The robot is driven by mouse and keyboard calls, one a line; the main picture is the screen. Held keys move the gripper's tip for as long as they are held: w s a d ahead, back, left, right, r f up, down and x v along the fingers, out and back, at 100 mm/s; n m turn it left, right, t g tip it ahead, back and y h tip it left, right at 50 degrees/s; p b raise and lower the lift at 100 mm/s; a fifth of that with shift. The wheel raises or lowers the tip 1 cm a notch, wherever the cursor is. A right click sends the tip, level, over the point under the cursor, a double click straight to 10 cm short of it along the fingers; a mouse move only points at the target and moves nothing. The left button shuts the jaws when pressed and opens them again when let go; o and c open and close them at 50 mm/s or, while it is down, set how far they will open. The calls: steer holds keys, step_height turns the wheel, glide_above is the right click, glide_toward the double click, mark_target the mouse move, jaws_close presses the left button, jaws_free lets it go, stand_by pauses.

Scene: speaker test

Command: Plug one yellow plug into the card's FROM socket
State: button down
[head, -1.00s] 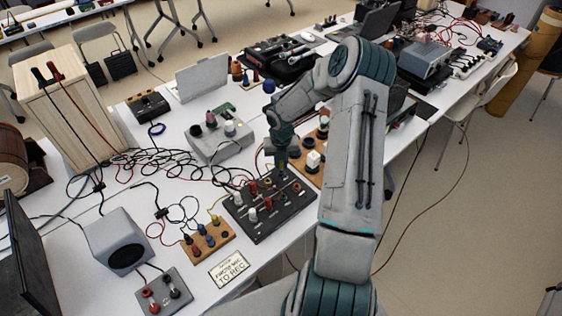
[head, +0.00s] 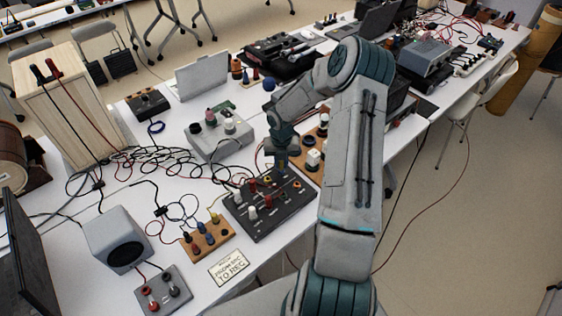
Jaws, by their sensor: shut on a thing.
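The card (head: 229,267) lies flat at the table's front edge; its print seems to read FROM MIC, TO REC. The dark socket panel (head: 272,222) sits behind and right of it, with red and pale knobs or plugs on top. My gripper (head: 283,169) is over the panel's far edge, pointing down. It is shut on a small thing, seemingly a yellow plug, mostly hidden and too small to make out. Another yellow plug (head: 215,218) stands in the wooden block (head: 208,243) beside blue and red ones. Socket labels are not legible.
A grey box with knobs (head: 219,142) stands behind the panel. A wooden board with white and dark pieces (head: 306,170) lies right of my gripper. Tangled cables (head: 150,160) cover the table to the left. A speaker (head: 119,242) and a grey terminal box (head: 164,292) stand front left.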

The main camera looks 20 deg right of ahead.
steer(key=shift+f, duration=0.35)
steer(key=c, duration=1.3)
jaws_free()
steer(key=shift+r, duration=0.1)
steer(key=shift+r+p, duration=3.05)
steer(key=shift+r, duration=0.65)
